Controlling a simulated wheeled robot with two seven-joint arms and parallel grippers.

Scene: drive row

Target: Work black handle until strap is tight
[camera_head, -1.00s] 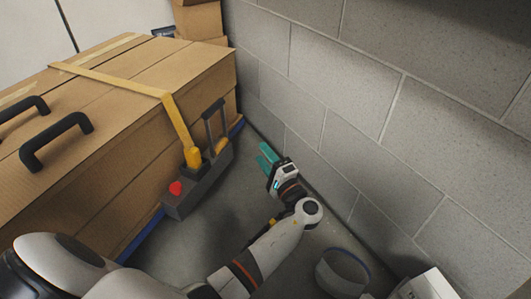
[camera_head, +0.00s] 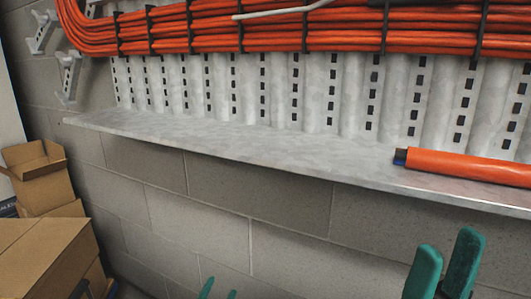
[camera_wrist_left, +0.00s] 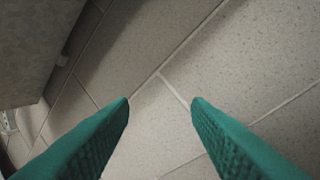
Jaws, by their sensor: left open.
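The strap and the ratchet box cannot be made out in the head view now. A small dark piece (camera_head: 79,289) shows beside the cardboard crate (camera_head: 40,255) at the bottom left; I cannot tell whether it is the black handle. My left gripper (camera_head: 219,290) shows only its green fingertips at the bottom edge, apart and empty. In the left wrist view the open green fingers (camera_wrist_left: 160,104) have nothing between them, with grey block wall behind. My right gripper (camera_head: 450,245) is raised at the lower right, its green fingers apart with nothing between them.
A metal shelf (camera_head: 250,146) runs along the block wall (camera_head: 290,240) above my grippers. An orange tube (camera_head: 470,166) lies on it at the right. Orange cable bundles (camera_head: 350,30) hang above. An open carton (camera_head: 38,175) stands at the left.

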